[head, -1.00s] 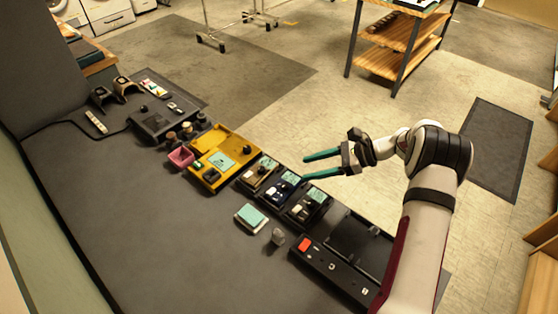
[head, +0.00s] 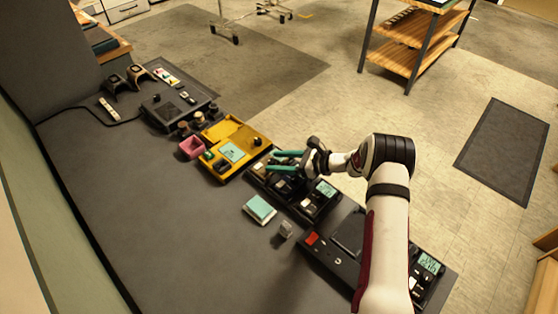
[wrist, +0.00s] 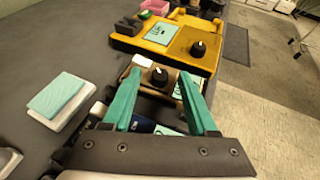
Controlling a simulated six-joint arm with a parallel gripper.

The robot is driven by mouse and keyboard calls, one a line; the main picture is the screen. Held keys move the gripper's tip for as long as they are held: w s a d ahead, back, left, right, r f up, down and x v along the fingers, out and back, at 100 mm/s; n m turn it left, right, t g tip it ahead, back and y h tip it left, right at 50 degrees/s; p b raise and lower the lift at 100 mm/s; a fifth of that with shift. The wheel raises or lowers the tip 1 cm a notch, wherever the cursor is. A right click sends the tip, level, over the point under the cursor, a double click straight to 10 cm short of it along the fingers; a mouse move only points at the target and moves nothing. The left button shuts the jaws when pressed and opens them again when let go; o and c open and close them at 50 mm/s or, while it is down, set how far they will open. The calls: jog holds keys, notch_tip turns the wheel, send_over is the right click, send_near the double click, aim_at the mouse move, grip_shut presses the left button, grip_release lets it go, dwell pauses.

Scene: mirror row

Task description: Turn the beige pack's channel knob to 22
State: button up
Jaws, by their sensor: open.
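The beige pack (wrist: 172,73) sits in a dark tray slot ahead of my gripper in the wrist view, with a black knob (wrist: 159,77) and a white label on top. Its number reading is too small to read. My gripper (wrist: 160,73) is open, its teal fingers pointing at the pack, one on each side of the knob in the picture. I cannot tell the height of the fingertips above it.
A yellow case (head: 236,146) with a knob and teal panel stands just beyond. A dark pack (head: 319,199) is on the near side. A teal-topped white block (head: 260,209) and a small clear piece (head: 286,229) lie on the bench. A pink bin (head: 191,148) is farther left.

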grip_shut()
dwell(0.3)
jog(key=n+g, duration=0.2)
jog(key=w+n+g+y, duration=0.1)
jog(key=n+g, duration=0.1)
jog(key=shift+d+f, duration=0.1)
jog(key=shift+n+g, duration=0.3)
jog(key=shift+g, duration=0.4)
